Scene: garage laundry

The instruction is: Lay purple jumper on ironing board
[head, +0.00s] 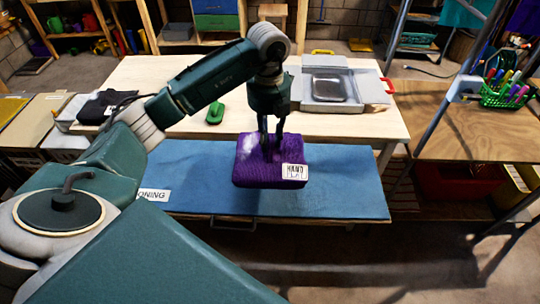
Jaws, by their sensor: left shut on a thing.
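The purple jumper (262,178) is a folded, knitted block with a white label that reads "HAND" at its right front. My left gripper (271,145) points down at the jumper's top and is shut on it. The blue ironing board (340,182) lies below, with a white label ending in "ONING" at its left front edge. The jumper is over the middle of the board; I cannot tell whether its underside touches the board. My right gripper is not in view.
A pale wooden table (170,75) stands behind the board, with a green object (215,112), dark folded cloth (104,106) and a grey tray (328,86) on it. A wooden bench (450,135) with a green basket (503,95) is at right. The board is clear either side of the jumper.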

